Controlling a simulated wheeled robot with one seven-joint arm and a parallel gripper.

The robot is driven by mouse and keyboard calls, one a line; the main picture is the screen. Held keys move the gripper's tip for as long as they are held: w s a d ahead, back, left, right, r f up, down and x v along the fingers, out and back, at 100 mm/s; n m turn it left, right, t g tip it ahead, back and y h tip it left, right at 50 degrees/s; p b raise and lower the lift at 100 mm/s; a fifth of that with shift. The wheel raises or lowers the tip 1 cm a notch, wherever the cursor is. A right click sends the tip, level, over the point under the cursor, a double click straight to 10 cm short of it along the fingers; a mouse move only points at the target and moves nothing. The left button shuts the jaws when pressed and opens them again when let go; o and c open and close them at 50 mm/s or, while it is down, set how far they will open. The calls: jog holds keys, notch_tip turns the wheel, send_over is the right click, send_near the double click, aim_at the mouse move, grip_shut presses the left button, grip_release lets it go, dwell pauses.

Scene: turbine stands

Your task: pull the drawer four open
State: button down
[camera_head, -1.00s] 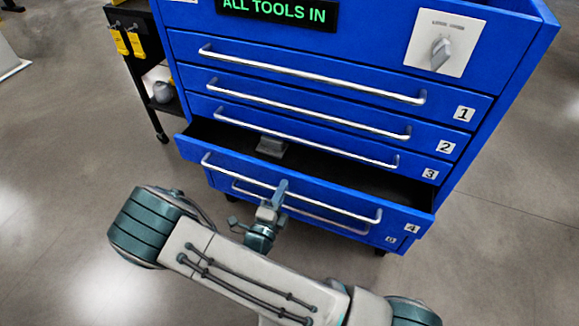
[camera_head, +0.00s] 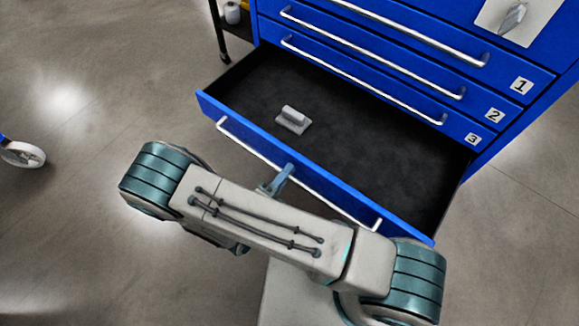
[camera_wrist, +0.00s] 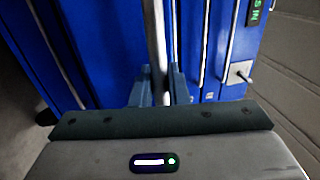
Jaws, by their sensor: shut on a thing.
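Drawer four (camera_head: 212,104) stands well out from the blue cabinet in the head view, with its dark inside in sight. Its long silver handle (camera_head: 245,146) runs along the front and is partly hidden by my arm. My gripper (camera_head: 279,181) is at the middle of this handle, shut on it. In the wrist view the handle (camera_wrist: 155,45) passes between the two fingers of my gripper (camera_wrist: 159,88). The drawer's number label is not in sight now.
A grey block-like object (camera_head: 293,119) lies in the drawer. Shut drawers labelled 1 (camera_head: 521,86), 2 and 3 are above it. A dark cart (camera_head: 236,35) stands at the upper left.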

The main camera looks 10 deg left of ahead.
jog(key=shift+s+a, duration=0.1)
jog(key=shift+s, duration=0.15)
jog(key=c, duration=1.5)
grip_release()
jog(key=v, duration=1.4)
jog(key=shift+p, duration=0.3)
jog(key=shift+w, duration=0.1)
